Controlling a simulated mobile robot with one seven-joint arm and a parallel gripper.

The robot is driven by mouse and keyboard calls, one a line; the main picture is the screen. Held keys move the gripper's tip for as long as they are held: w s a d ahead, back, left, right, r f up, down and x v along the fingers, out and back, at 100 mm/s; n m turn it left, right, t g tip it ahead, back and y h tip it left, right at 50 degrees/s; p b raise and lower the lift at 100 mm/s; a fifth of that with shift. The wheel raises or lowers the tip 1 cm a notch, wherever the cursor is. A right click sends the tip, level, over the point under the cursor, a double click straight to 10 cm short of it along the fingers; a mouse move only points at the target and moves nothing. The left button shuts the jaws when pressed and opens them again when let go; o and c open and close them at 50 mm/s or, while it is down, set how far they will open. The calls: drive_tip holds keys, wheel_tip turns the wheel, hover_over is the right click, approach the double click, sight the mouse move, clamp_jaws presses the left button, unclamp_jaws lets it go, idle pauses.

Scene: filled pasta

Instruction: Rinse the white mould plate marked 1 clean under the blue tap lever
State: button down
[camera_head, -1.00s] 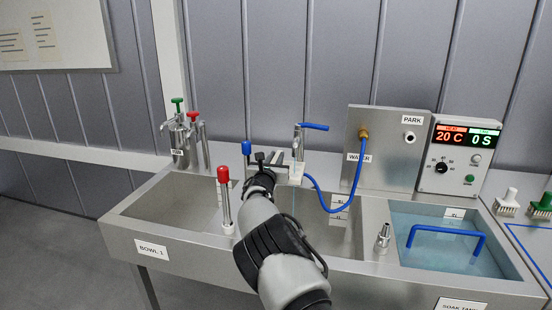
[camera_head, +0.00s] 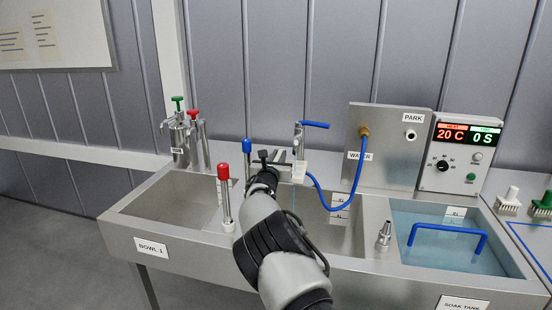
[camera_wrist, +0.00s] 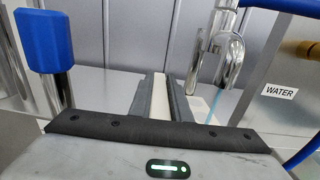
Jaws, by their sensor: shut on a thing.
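My gripper (camera_head: 275,160) is over the middle sink basin, below and beside the tap. It is shut on a thin white plate (camera_wrist: 160,98), seen edge-on between the fingers in the wrist view; a pale part of it shows beside the tap in the head view. Its number and most of its faces are hidden. The tap's blue lever (camera_head: 314,125) sticks out to the right at the top of the metal tap. The tap spout (camera_wrist: 228,60) is just right of the fingers, and a thin bluish stream of water (camera_wrist: 214,103) shows below it.
A blue-capped post (camera_head: 246,148) and a red-capped post (camera_head: 223,174) stand left of my gripper. A blue hose (camera_head: 349,202) loops on the right to the WATER panel (camera_head: 380,170). The soak tank (camera_head: 415,270) with a blue handle is farther right. Bowl 1 (camera_head: 130,229) is open at left.

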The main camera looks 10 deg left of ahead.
drive_tip(key=shift+w+d+b, duration=0.2)
drive_tip(key=shift+d+b, duration=0.1)
drive_tip(key=shift+d, duration=0.3)
drive_tip(key=shift+w+d+b, duration=0.2)
drive_tip(key=shift+d+b, duration=0.1)
drive_tip(key=shift+d, duration=0.25)
drive_tip(key=shift+w+d+b, duration=0.1)
drive_tip(key=shift+d+b, duration=0.35)
idle(0.6)
drive_tip(key=shift+s+f+b, duration=0.1)
drive_tip(key=shift+s+b, duration=0.1)
drive_tip(key=shift+b, duration=0.25)
drive_tip(key=shift+s+a+b, duration=0.65)
drive_tip(key=shift+s+b, duration=0.05)
drive_tip(key=shift+s, duration=0.15)
drive_tip(key=shift+s+a+b, duration=0.2)
drive_tip(key=shift+s+b, duration=0.2)
drive_tip(key=shift+s, duration=0.15)
idle(1.1)
